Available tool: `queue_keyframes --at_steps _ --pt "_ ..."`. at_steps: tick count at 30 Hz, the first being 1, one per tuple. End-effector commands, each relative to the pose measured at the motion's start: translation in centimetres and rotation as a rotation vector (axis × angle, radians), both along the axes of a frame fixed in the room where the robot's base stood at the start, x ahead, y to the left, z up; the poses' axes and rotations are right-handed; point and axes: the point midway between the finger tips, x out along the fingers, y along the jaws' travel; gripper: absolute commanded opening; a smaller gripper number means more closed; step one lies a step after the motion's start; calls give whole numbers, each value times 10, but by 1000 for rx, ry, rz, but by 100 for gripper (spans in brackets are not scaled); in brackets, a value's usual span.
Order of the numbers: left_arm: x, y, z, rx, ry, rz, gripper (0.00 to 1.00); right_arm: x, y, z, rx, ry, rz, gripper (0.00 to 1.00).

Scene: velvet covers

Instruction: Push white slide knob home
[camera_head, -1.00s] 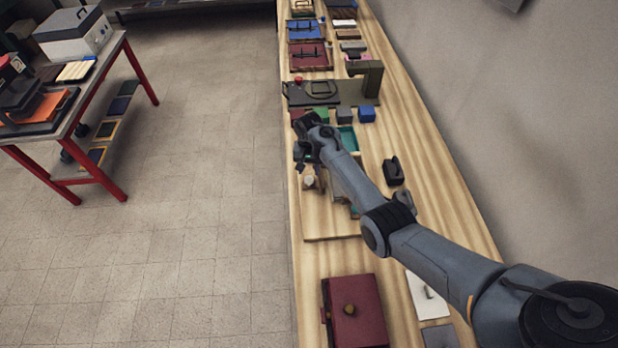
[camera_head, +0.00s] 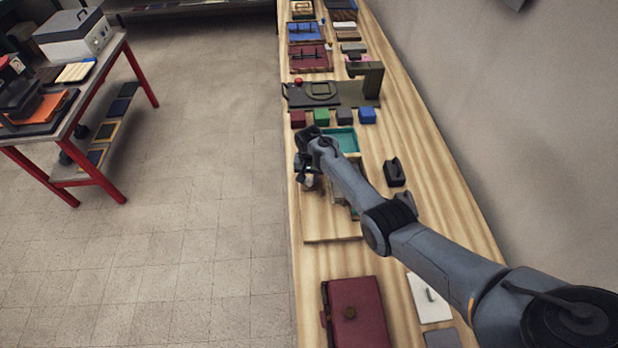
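A small whitish knob (camera_head: 308,183) shows at the left edge of a wooden board (camera_head: 325,222) on the long bench; I take it to be the white slide knob. My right arm reaches in from the right and covers much of the mechanism on that board. My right gripper (camera_head: 304,178) is over the board's left side, right at the knob. The fingers are small and dark, so I cannot tell whether they touch the knob or are open or shut. How far the slide is pushed in is hidden. My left gripper is not in view.
Beyond the gripper are a teal tray (camera_head: 346,141) and red, green, grey and blue blocks (camera_head: 367,116). A black holder (camera_head: 394,173) stands right of my arm. A maroon box (camera_head: 355,312) and a white plate (camera_head: 428,298) lie nearer. The wall borders the bench's right side.

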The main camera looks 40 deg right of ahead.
Motion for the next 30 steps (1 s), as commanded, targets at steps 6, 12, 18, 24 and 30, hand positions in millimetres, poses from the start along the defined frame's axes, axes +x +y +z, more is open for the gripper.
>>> queue_keyframes --at_steps 6,12,18,24,30 --pt "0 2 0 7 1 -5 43 0 0 0 1 1 0 0" --pt "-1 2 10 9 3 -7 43 -6 -9 4 1 2 -1 0" --pt "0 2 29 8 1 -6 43 -22 -30 3 1 4 -2 0" --pt "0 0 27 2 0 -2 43 -22 -33 0 0 1 0 0" --pt "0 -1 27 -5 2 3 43 -22 -32 0 1 1 0 46"
